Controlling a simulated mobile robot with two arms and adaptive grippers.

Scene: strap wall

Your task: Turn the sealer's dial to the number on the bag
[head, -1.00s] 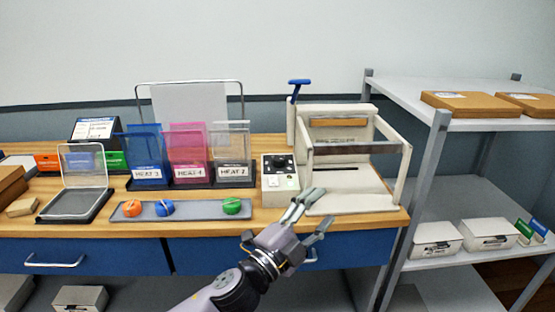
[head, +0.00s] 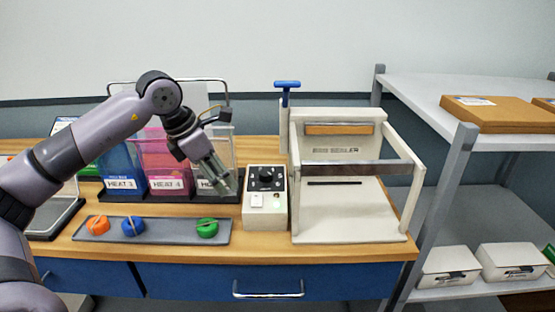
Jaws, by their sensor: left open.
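The sealer (head: 349,215) is a cream machine with a metal bar, at the right of the bench. Its control box (head: 265,215) has a black dial (head: 265,179) on its upper face and a white button below. The dial's setting is too small to read. Bags stand in a black rack: a blue one (head: 120,160) labelled HEAT 3, a pink one (head: 165,160) labelled HEAT 4, and a clear one (head: 226,150) whose label is partly hidden. My left gripper (head: 226,186) is open, pointing down in front of the clear bag, left of the dial and apart from it.
A grey tray (head: 170,231) holds orange (head: 98,225), blue (head: 133,226) and green (head: 207,228) round items. A blue-handled lever (head: 287,86) rises behind the control box. A metal shelf (head: 430,90) with boxes stands at the right.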

